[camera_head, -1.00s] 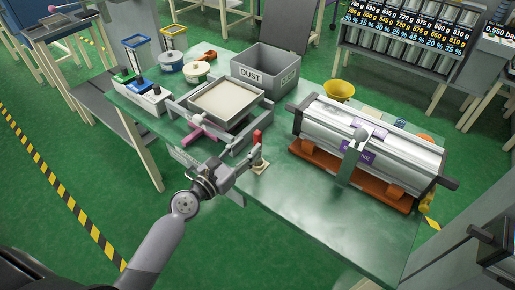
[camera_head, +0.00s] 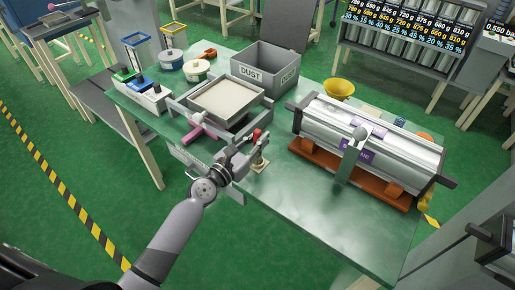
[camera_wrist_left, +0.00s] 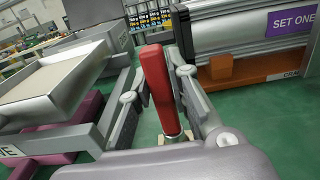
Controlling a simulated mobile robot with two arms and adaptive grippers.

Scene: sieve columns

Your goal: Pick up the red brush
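The red brush (camera_head: 257,134) stands upright at the near edge of the green table, its red handle up and its pale lower end on the tabletop. My left gripper (camera_head: 246,148) is at the brush. In the left wrist view, the red handle (camera_wrist_left: 158,88) stands between the two fingers of my left gripper (camera_wrist_left: 158,92). The fingers look spread, one on each side of the handle, and I see no clear grip on it. The brush's lower end is partly hidden by the gripper body.
A tray of pale powder (camera_head: 226,98) in a metal frame with a pink part (camera_head: 194,133) lies left of the brush. A grey DUST box (camera_head: 280,72) stands behind. A silver cylinder machine (camera_head: 370,140) on an orange base is to the right. The front right tabletop is clear.

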